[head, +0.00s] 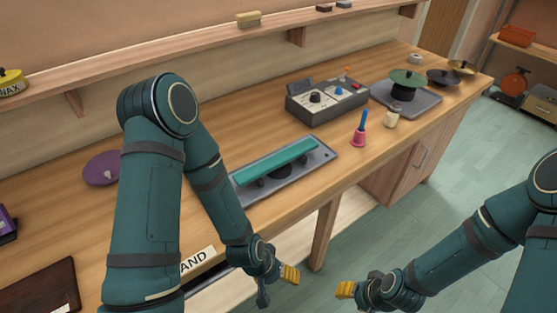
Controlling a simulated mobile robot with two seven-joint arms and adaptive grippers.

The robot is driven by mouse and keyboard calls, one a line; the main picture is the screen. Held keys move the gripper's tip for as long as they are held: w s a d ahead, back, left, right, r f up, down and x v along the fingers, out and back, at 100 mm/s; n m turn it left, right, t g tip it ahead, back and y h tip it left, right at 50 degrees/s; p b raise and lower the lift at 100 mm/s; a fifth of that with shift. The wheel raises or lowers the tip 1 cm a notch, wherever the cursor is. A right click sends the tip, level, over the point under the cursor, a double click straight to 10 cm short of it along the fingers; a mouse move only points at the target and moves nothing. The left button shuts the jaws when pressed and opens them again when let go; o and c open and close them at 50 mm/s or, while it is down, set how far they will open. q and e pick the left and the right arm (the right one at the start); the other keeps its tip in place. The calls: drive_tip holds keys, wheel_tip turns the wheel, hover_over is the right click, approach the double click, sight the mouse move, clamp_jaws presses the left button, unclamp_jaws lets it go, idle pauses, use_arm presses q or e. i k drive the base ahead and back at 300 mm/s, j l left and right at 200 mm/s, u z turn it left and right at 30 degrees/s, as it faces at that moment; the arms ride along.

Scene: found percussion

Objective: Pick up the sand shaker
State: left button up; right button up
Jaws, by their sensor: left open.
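A teal bar (275,163) rests on another tray. A sign (196,262) reading "AND" is partly hidden by my left arm.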

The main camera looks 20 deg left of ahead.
sight(393, 111)
drive_tip(key=i+l, duration=0.3)
drive_tip(key=l, duration=0.2)
drive_tip(key=i+l, duration=0.65)
drive_tip(key=l, duration=0.3)
drive_tip(key=i+l, duration=0.3)
drive_tip(key=l, duration=0.15)
drive_tip(key=i+l+u, duration=0.3)
drive_tip(key=l+u, duration=0.35)
